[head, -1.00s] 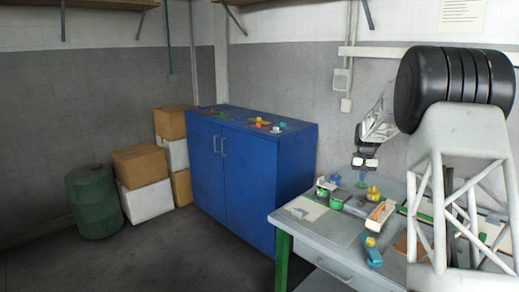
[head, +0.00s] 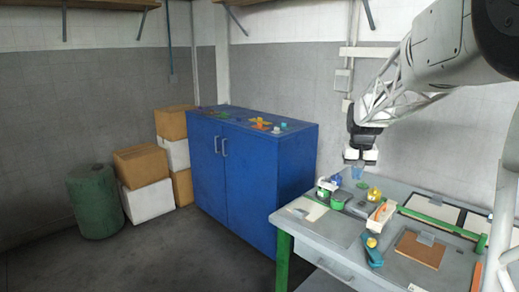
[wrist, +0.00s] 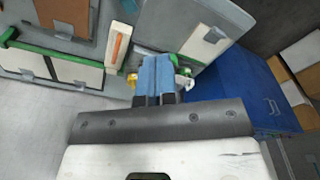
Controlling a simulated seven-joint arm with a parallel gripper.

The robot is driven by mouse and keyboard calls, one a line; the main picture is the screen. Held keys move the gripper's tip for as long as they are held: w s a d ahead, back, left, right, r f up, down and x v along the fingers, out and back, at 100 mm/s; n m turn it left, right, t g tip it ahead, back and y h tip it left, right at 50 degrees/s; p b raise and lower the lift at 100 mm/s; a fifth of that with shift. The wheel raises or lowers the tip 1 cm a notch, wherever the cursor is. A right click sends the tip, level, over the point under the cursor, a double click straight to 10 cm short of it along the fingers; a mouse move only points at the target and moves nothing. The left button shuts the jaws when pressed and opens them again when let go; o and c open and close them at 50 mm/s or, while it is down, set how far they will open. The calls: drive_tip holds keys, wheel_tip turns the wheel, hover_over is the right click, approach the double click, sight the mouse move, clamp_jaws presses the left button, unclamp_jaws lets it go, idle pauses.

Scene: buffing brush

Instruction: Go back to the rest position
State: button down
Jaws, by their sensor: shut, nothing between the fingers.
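My gripper (head: 357,173) hangs in the air above the back of the grey workbench (head: 335,238), fingers pointing down, apart from the things below. Its blue fingers (wrist: 155,75) are together in the wrist view, with nothing seen between them. Below it on the bench stand a yellow rounded item (head: 374,193) and a small green and white item (head: 325,188). A white holder with an orange strip (head: 381,214) lies further forward; it also shows in the wrist view (wrist: 118,45). My fingers hide part of the bench in the wrist view.
A teal and yellow tool (head: 373,254) and a brown board (head: 421,249) lie on the bench. A green-edged frame (head: 446,220) runs along the right. A blue cabinet (head: 240,165) stands left of the bench. The air around my gripper looks clear.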

drive_tip(key=s+a+f, duration=0.1)
drive_tip(key=s+a, duration=0.3)
drive_tip(key=s, duration=1)
drive_tip(key=s+a+f+n+t, duration=0.1)
drive_tip(key=s+a, duration=0.3)
drive_tip(key=s, duration=1.1)
drive_tip(key=s+a+f, duration=0.2)
drive_tip(key=s+a, duration=0.2)
drive_tip(key=s, duration=1)
drive_tip(key=shift+s+n, duration=0.2)
drive_tip(key=shift+n, duration=0.1)
drive_tip(key=c, duration=1.8)
unclamp_jaws()
